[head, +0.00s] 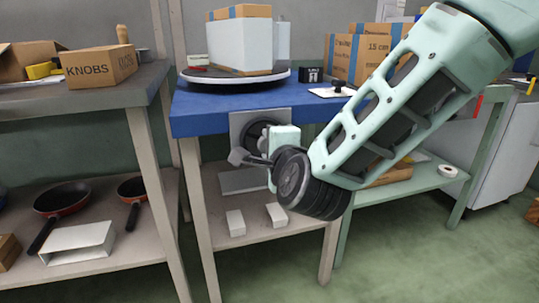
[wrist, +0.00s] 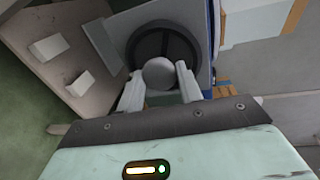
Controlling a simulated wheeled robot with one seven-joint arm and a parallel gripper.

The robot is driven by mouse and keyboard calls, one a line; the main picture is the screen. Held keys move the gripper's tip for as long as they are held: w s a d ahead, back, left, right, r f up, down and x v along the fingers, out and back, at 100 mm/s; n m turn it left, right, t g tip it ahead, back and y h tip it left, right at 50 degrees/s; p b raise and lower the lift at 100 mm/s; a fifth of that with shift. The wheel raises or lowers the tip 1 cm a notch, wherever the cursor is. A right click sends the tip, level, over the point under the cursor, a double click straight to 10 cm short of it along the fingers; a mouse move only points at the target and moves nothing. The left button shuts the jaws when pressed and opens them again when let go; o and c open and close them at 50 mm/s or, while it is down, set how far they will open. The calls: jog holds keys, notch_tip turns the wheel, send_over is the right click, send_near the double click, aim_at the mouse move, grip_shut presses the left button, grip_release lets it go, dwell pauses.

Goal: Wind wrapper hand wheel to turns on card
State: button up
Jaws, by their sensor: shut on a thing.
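The hand wheel (wrist: 166,38) is a dark disc on a grey plate (head: 243,122) at the front of the blue bench. In the wrist view its round grey knob (wrist: 159,72) sits between the two fingers of my gripper (wrist: 159,84), which is shut on it. In the head view my gripper (head: 258,150) reaches in at the wheel and hides much of it. A white box with a brown top (head: 240,42) stands on the round wrapper turntable (head: 235,81). A small white card (head: 322,92) lies on the bench; I cannot read it.
A small black block (head: 311,73) with white marks stands behind the card. Brown cartons (head: 352,57) are at the back right. A shelf under the bench holds white blocks (head: 235,222). A left bench (head: 90,94) holds a KNOBS carton (head: 98,68), with pans below.

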jog(key=shift+a+f+m+t+y+b, duration=0.15)
jog(key=shift+m+y+b, duration=0.4)
jog(key=shift+m+b, duration=1.6)
jog(key=shift+d+f+m+t+y+b, duration=0.1)
jog(key=shift+m+y+b, duration=0.65)
jog(key=shift+m, duration=2.7)
jog(key=shift+a+f+m+t+y+b, duration=0.15)
jog(key=shift+m+y+b, duration=0.25)
jog(key=shift+m+b, duration=1.85)
jog(key=shift+d+r+m+p, duration=0.1)
jog(key=shift+r+m+p, duration=0.1)
jog(key=shift+m+p, duration=0.5)
jog(key=o, duration=1)
jog(key=shift+c, duration=0.2)
jog(key=shift+s+d, duration=0.1)
